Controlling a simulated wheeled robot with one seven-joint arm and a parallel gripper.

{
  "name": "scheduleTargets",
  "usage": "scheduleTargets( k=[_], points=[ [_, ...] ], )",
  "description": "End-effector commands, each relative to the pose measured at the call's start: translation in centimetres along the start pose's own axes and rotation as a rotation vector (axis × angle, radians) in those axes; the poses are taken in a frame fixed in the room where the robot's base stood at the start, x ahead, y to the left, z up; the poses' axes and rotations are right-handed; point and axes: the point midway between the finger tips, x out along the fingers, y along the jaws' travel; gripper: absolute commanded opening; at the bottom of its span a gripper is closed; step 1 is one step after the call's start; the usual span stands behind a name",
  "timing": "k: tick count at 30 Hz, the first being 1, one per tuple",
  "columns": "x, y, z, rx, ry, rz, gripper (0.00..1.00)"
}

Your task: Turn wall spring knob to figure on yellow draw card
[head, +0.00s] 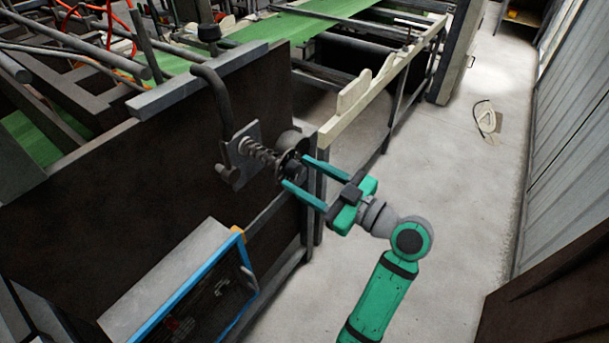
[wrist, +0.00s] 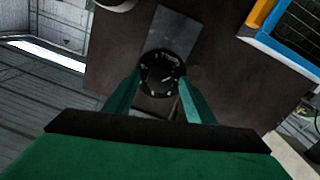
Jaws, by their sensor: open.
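The wall spring knob is a dark round dial (head: 292,158) at the end of a coiled spring (head: 262,153) on a grey plate fixed to the dark machine panel. In the wrist view the black dial face (wrist: 162,73) shows pale marks around its rim, too small to read. My gripper (head: 295,171) is open, with its two green fingers on either side of the dial. In the wrist view the fingertips (wrist: 162,82) flank the knob; I cannot tell whether they touch it. A small yellow-orange patch (head: 238,232) shows at the blue-framed box's corner; no figure is readable.
A blue-framed dark panel (head: 205,293) stands below the knob. A bent dark pipe (head: 222,100) rises beside the spring. A cream rail (head: 365,95) and a green conveyor belt (head: 290,27) lie behind. The grey floor (head: 455,170) to the right is mostly clear.

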Motion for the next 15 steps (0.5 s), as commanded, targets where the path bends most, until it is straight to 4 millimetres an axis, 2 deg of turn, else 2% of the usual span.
scheduleTargets(
  k=[3,8,9,15],
  points=[
    [-0.04,0.02,0.01,0.0,0.0,0.001,0.5],
    [-0.07,0.04,0.01,0.0,0.0,0.001,0.12],
    [-0.08,0.04,0.01,0.0,0.0,0.001,0.09],
    [0.01,0.01,0.01,0.008,-0.001,0.001,0.09]
  ],
)
